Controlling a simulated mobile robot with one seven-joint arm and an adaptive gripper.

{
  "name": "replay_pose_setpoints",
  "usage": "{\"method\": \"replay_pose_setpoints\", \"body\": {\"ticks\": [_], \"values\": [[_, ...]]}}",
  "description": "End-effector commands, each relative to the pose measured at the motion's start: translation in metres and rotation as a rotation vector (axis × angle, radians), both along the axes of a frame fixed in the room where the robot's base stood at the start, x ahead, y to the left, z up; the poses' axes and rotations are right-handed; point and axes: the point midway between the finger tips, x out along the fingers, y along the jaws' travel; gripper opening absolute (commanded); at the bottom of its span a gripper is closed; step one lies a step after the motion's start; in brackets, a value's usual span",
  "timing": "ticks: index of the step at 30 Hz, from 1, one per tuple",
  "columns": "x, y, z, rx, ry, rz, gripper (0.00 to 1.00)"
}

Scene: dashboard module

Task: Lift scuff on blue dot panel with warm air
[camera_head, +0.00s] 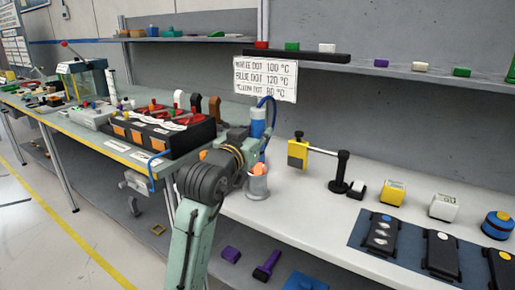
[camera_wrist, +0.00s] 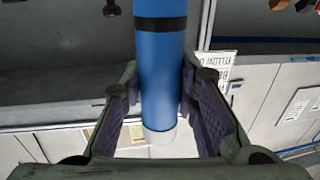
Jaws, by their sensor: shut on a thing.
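My gripper (camera_wrist: 162,88) is shut on a blue cylinder (camera_wrist: 162,60) with a black band and a pale end, which I take to be the warm air tool. In the head view the blue tool (camera_head: 258,122) stands upright in my gripper above a grey metal cup (camera_head: 257,188); an orange part shows at the cup's mouth. I cannot tell whether the tool touches the cup. The blue dot panel (camera_head: 380,240), black with pale scuff marks, lies on a blue mat (camera_head: 410,253) at the right, apart from my gripper. A sign (camera_head: 265,78) reads blue dot 120 °C.
White dot (camera_head: 441,262) and yellow dot (camera_head: 503,272) panels lie right of it. Yellow (camera_head: 393,192) and white (camera_head: 444,207) blocks and a blue round container (camera_head: 497,225) stand behind. A black post (camera_head: 340,172) with a yellow-headed arm stands between cup and panels.

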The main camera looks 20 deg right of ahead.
Motion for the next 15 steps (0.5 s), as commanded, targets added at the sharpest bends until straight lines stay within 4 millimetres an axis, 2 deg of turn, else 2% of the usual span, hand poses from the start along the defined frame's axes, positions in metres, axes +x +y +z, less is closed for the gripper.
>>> {"method": "replay_pose_setpoints", "body": {"ticks": [1,6,15], "values": [[0.0,0.0,0.01,0.0,-0.006,0.0,0.0],[0.0,0.0,0.033,-0.001,-0.004,-0.001,0.0],[0.0,0.0,0.062,-0.002,-0.002,0.0,0.0]]}}
